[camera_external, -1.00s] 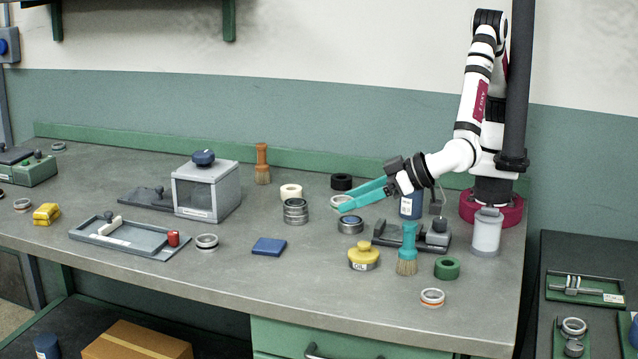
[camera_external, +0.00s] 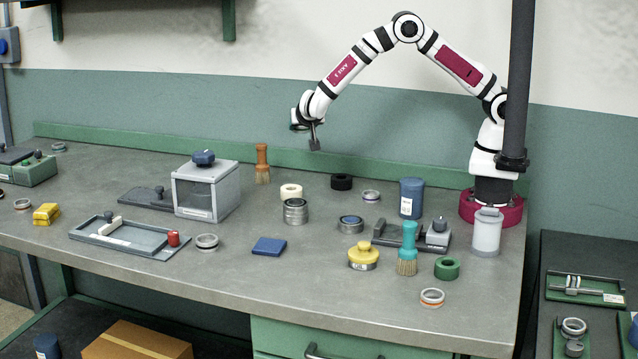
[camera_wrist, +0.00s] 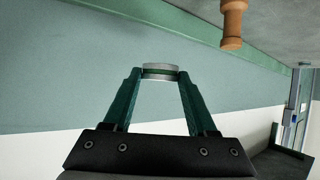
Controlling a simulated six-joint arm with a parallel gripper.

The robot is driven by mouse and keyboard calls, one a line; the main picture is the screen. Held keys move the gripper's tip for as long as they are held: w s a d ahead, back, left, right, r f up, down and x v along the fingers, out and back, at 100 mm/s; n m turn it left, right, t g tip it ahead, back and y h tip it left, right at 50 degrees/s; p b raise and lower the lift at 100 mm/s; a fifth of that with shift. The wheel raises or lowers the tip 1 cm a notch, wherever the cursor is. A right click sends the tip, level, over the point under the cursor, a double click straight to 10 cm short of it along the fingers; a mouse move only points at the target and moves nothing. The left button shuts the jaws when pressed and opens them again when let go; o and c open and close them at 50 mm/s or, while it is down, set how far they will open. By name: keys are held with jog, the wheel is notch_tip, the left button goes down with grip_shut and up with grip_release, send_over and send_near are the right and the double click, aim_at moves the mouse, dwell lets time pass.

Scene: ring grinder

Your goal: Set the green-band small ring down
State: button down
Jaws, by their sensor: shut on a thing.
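The green-band small ring (camera_wrist: 160,72), a silver ring with a dark green stripe, is between my fingertips in the wrist view. My gripper (camera_wrist: 160,76) is shut on it, one finger at each side. In the external view my gripper (camera_external: 314,146) hangs high above the back of the bench, left of centre, well clear of the surface. The ring cannot be made out there.
Below stand an orange-handled brush (camera_external: 262,165), a cream roll (camera_external: 291,191), a stack of rings (camera_external: 295,211) and a grey box with a blue knob (camera_external: 207,190). A black ring (camera_external: 342,182) lies to the right. The bench front centre (camera_external: 310,285) is bare.

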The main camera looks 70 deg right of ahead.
jog(key=f, duration=1)
jog(key=d+f, duration=0.1)
jog(key=f, duration=0.4)
jog(key=shift+c, duration=1)
grip_release()
jog(key=shift+f, duration=0.15)
